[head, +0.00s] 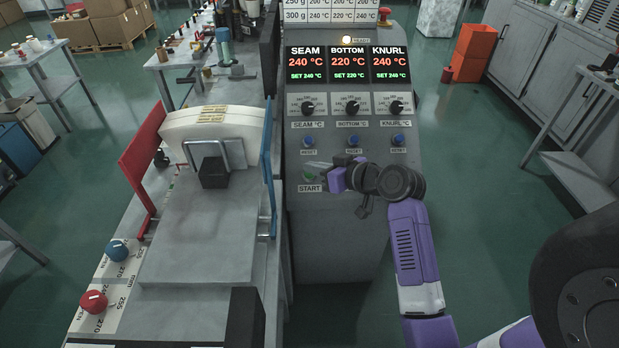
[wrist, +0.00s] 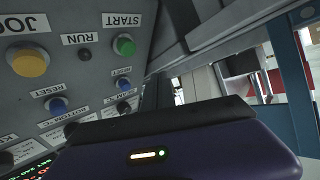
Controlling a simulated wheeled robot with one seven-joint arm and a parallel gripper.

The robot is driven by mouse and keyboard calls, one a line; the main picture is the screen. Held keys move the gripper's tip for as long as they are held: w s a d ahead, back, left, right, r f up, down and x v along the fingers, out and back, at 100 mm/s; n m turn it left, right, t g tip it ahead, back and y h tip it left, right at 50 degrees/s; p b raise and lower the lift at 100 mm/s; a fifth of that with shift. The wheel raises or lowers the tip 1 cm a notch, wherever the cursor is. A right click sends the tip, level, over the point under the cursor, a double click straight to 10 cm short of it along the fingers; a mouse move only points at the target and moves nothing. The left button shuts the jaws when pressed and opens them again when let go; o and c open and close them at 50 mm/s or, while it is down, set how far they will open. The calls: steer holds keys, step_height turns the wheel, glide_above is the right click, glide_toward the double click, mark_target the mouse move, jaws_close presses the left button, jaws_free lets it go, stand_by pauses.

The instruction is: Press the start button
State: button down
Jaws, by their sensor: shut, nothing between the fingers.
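Whether the tips touch the button cannot be told. The purple hand fills the lower part of the wrist view, and the fingertips are not clear there.
Above the button are blue reset buttons (head: 353,141), black dials (head: 353,107) and lit temperature displays (head: 348,63). The wrist view shows a yellow JOG button (wrist: 28,60) and a RUN indicator (wrist: 85,54). A machine with a blue guard plate (head: 268,150) stands close on the left.

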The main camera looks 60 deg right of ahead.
steer(key=shift+w+d+f+b, duration=0.3)
steer(key=shift+d+f+b, duration=0.2)
steer(key=shift+f, duration=0.25)
steer(key=shift+w+d+f+b, duration=0.25)
steer(key=shift+d+f+b, duration=0.2)
steer(key=shift+f+b, duration=0.25)
steer(key=shift+w+d+f+b, duration=0.3)
steer(key=shift+d+f+b, duration=0.2)
steer(key=shift+f, duration=0.3)
steer(key=shift+f, duration=0.1)
stand_by(0.3)
steer(key=shift+w+d+f+b, duration=0.15)
steer(key=shift+f+b, duration=0.1)
steer(key=shift+b, duration=0.1)
steer(key=shift+w+d+f+b, duration=0.1)
steer(key=shift+d+f+b, duration=0.15)
steer(key=shift+f+b, duration=0.15)
stand_by(0.8)
steer(key=shift+r, duration=0.1)
steer(key=shift+s+a+r+p, duration=0.25)
steer(key=shift+a+r+p, duration=0.2)
steer(key=shift+r+p, duration=0.3)
